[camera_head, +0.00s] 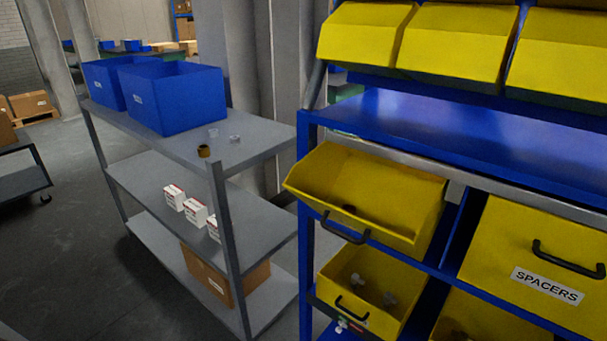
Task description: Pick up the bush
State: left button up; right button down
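A small brownish ring-shaped part (204,151), which looks like a bush, sits on the top shelf of the grey rack near its front edge. A small dark part (350,209) lies inside the upper tilted yellow bin (400,192); it is too small to tell what it is. Neither of my grippers shows in the head view.
The grey rack (262,147) also holds blue crates (180,100), two small clear parts (234,139), several white boxes (196,212) and a cardboard box (205,278). A blue rack (440,118) with yellow bins stands right. Open floor (60,250) lies left.

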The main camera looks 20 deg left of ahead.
aim_at(203, 150)
jog(key=j+z, duration=0.25)
jog(key=j, duration=1.1)
jog(key=i, duration=0.05)
